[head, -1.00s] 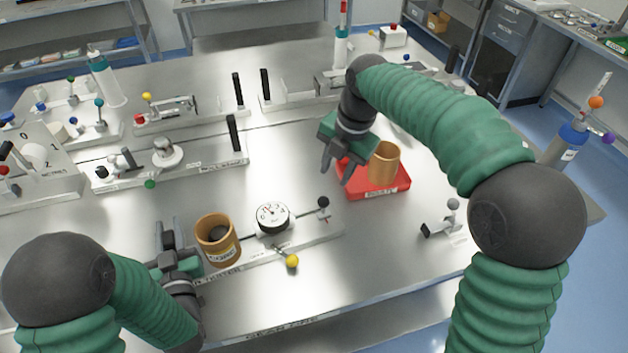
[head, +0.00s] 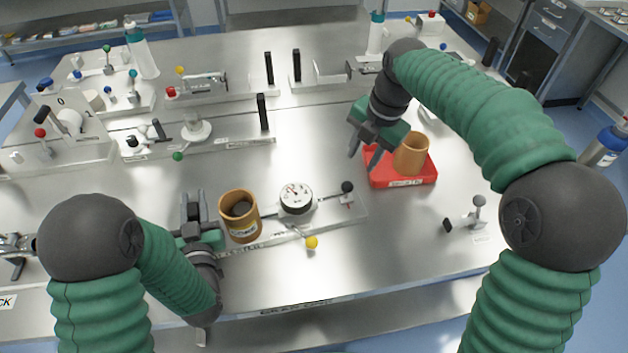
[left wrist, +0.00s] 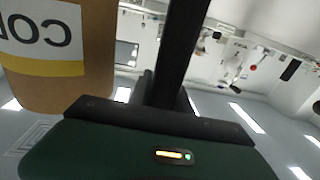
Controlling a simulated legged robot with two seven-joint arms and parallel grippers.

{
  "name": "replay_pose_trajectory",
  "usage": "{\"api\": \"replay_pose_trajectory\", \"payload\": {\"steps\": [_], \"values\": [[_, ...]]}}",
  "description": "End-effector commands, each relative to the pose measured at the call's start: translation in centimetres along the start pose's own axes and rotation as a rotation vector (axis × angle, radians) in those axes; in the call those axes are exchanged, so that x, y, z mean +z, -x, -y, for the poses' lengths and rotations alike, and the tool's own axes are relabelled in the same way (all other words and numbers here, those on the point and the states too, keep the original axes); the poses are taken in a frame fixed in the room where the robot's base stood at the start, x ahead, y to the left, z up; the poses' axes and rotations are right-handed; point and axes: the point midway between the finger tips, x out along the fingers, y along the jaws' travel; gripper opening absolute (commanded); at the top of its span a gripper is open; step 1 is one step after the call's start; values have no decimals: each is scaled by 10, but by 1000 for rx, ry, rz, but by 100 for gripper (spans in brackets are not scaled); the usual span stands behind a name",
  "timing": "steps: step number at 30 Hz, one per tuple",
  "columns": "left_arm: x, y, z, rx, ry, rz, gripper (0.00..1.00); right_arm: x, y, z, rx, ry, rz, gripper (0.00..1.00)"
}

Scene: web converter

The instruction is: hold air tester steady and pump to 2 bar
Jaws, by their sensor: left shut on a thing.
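The air tester lies front centre in the head view, with a round white gauge (head: 296,198), a lever with a yellow knob (head: 311,242) and a dark ball-ended rod (head: 347,187). An orange-brown cup (head: 239,215) with a label stands upright at its left end; part of it fills the left of the left wrist view (left wrist: 60,50). My left gripper (head: 194,208) is shut at the tester's left end, close beside the cup; the part held is hidden. My right gripper (head: 365,153) is open and empty, above the table left of the red tray. The gauge reading is too small to tell.
A red tray (head: 402,182) holds another orange-brown cup (head: 411,155) near my right gripper. Fixtures with upright black handles (head: 263,112) line the back, with a bottle (head: 141,50) behind. A small clamp (head: 465,219) lies at right. Bare table lies between the tester and the tray.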

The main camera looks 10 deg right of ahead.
Motion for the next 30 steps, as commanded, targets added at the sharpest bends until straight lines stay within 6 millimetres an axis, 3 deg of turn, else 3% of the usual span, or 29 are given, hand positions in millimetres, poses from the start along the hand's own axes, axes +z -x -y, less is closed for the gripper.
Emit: {"api": "replay_pose_trajectory", "payload": {"steps": [1,8,11,13,17,21,24,27,30], "values": [[10,3,0,2,-3,28,0,0,-1,0,0,0,0,37],[10,3,0,2,-3,28,0,0,-1,0,0,0,0,37],[10,3,0,2,-3,28,0,2,-3,2,2,-28,-8,25],[10,3,0,2,-3,28,0,8,-7,7,10,-134,-37,16],[10,3,0,1,-3,28,0,31,-22,27,36,-581,-168,0],[10,3,0,1,-3,28,0,64,-34,52,43,-1188,-367,0],[10,3,0,1,-3,28,0,84,-39,67,28,-1528,-496,0],[10,3,0,2,-3,28,0,96,-40,76,11,-1735,-583,0],[10,3,0,2,-2,28,0,100,-42,77,0,-1816,-620,0]]}}
